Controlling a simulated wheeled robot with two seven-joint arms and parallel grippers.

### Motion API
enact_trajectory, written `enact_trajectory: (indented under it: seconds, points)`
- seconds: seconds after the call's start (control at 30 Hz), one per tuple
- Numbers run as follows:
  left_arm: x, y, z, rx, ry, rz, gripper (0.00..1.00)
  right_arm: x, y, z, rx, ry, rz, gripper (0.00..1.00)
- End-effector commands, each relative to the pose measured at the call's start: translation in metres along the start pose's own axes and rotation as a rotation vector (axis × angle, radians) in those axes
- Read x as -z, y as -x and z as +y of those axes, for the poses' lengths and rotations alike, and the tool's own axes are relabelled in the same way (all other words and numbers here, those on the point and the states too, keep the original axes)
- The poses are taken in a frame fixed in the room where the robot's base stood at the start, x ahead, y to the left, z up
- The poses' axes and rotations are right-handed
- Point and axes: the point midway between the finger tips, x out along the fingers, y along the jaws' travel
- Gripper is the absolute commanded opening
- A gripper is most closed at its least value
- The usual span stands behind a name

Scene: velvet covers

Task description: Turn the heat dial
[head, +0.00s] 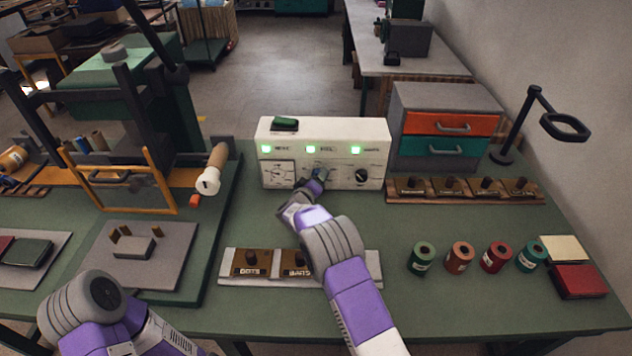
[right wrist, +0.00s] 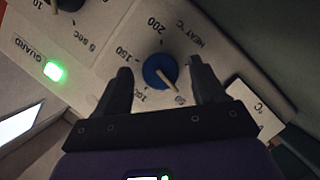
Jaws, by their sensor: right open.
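The heat dial (right wrist: 157,69) is a round blue knob with a cream pointer line on a white panel in the right wrist view. The panel is printed "HEAT °C" with 100, 150 and 200 around the dial. The pointer aims to the lower right, near the mark that looks like 50. In the head view the dial is the middle one on the white control box (head: 271,137), partly hidden by my right gripper (head: 319,179). My right gripper's two dark fingers (right wrist: 162,88) are open, one on each side of the dial.
The box also has a black knob (head: 362,176), a left dial (head: 279,173) and several green lights. A press (head: 120,75) stands left, a drawer cabinet (head: 446,95) right. Spools (head: 459,257) and a tray of stamps (head: 372,266) lie in front.

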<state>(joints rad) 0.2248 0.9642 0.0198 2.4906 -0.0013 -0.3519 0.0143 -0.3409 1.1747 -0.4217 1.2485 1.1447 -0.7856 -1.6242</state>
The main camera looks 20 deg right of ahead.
Motion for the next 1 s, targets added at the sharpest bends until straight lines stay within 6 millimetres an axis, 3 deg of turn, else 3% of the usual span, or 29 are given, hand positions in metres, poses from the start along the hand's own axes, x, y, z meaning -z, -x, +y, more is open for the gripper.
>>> enact_trajectory:
  seconds: [0.3,0.67,1.0]
  points:
    - [-0.0001,-0.0003,-0.0001,0.0,0.0,0.0,1.0,0.0002,-0.0019,-0.0002,0.001,0.0,0.0,0.68]
    - [-0.0001,-0.0004,-0.0001,0.0,0.0,0.0,1.0,0.0002,-0.0018,-0.0002,0.001,0.0,0.0,0.13]
    - [-0.0002,0.003,0.0011,0.0,0.0,0.0,1.0,0.0006,-0.0014,0.0008,0.022,-0.049,0.0,0.13]
